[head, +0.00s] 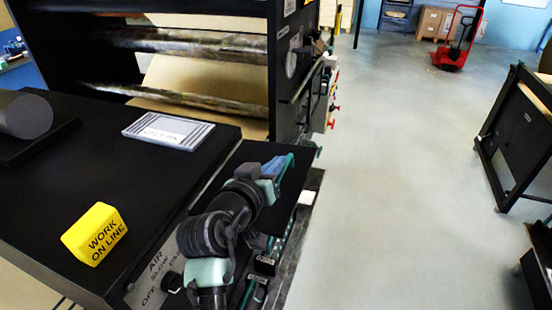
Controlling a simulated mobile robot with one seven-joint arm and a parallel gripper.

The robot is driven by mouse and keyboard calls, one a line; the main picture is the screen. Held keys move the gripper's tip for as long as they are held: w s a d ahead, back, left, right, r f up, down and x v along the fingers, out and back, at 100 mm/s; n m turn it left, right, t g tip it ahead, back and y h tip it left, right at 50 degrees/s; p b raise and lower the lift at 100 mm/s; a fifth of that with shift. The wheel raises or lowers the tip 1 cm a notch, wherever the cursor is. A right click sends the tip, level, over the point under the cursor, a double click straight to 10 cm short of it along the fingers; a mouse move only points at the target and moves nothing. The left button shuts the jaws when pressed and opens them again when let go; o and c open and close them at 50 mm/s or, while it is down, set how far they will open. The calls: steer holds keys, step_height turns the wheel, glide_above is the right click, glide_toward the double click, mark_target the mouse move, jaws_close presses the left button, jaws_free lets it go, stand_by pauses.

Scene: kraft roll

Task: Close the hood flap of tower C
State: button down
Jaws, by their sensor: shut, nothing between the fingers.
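A black press tower (287,75) with rollers stands at the upper left, its top cut off by the picture's edge. A white sign at the top of its side is too cropped to read, so I cannot tell whether it is tower C. No hood flap can be made out. My arm reaches up from the bottom middle over the black bench's right end. My gripper (284,164) is at its far end, small and beside the bench edge, apart from the tower's frame. It is shut and empty; its fingertips are hard to make out.
The black bench (60,185) carries a yellow "WORK ON LINE" block (95,234), a framed plate (181,131) and a dark cylinder (22,115). Knobs and levers (330,95) stick out of the tower's side. Grey floor (400,170) is clear to the right, up to a black wheeled frame (510,150).

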mark_target(286, 199)
steer(key=shift+f, duration=0.15)
steer(key=f+b, duration=0.1)
steer(key=d+f+m+b, duration=0.1)
steer(key=b, duration=0.1)
steer(key=shift+s+f, duration=0.1)
steer(key=shift+f, duration=0.1)
steer(key=f+m+b, duration=0.1)
steer(key=f+b, duration=0.1)
steer(key=b, duration=0.1)
steer(key=f+m+y+b, duration=0.1)
steer(key=f+b, duration=0.1)
steer(key=d+f+m+b, duration=0.1)
steer(key=f+b, duration=0.1)
steer(key=b, duration=0.1)
steer(key=shift+s+f+y+b, duration=0.2)
steer(key=shift+f+y+b, duration=0.05)
steer(key=shift+y+b, duration=0.05)
steer(key=w+a+f+m+t+y+b, duration=0.1)
steer(key=a+f+m+b, duration=0.4)
steer(key=b, duration=0.9)
steer(key=w+a+f+m+t+y+b, duration=0.2)
steer(key=a+f+m+b, duration=0.4)
steer(key=f+b, duration=0.4)
steer(key=shift+w+f+m+b, duration=0.3)
steer(key=shift+m+b, duration=0.2)
steer(key=shift+b, duration=1.95)
steer(key=shift+d, duration=0.1)
